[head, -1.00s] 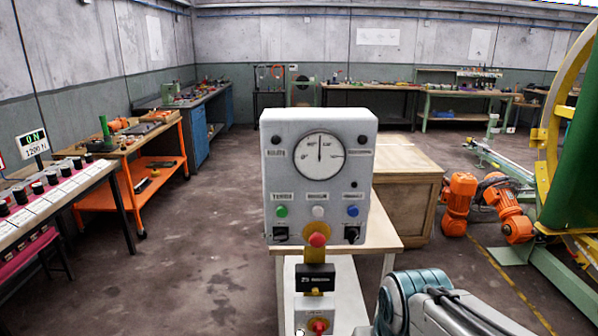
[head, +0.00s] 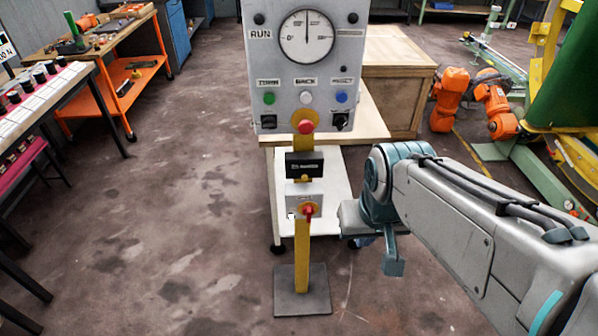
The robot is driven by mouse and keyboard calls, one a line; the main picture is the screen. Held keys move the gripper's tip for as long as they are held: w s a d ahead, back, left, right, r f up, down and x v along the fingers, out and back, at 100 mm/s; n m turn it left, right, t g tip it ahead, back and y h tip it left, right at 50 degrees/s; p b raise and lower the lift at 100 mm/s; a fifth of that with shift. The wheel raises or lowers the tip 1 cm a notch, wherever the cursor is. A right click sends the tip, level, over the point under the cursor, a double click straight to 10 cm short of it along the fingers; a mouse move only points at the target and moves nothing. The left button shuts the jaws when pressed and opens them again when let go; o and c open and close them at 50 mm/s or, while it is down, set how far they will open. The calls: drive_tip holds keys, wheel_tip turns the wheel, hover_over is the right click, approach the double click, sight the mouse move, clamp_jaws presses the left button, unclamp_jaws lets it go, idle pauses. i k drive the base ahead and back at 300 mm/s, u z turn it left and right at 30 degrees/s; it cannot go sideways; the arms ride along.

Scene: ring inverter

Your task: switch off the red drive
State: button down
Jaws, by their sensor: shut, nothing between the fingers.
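A grey control box (head: 345,70) on a yellow post (head: 302,245) stands in the middle of the head view. Below its gauge are a green, a white and a blue button. A red mushroom button (head: 305,126) sits on yellow at its lower edge. Which red control belongs to the red drive I cannot read. My gripper (head: 393,265) is shut and empty, right of the red knob and apart from it in the picture; my arm partly hides it.
A pale low cart (head: 335,185) stands behind the post, and a wooden crate (head: 395,85) behind that. Orange machines (head: 497,105) are at the right. A bench with black knobs (head: 50,95) and an orange cart (head: 110,85) are at the left. The floor left of the post is clear.

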sight(308, 211)
drive_tip(key=k, duration=0.6)
drive_tip(key=z, duration=0.55)
drive_tip(key=i, duration=1.15)
drive_tip(key=u, duration=0.55)
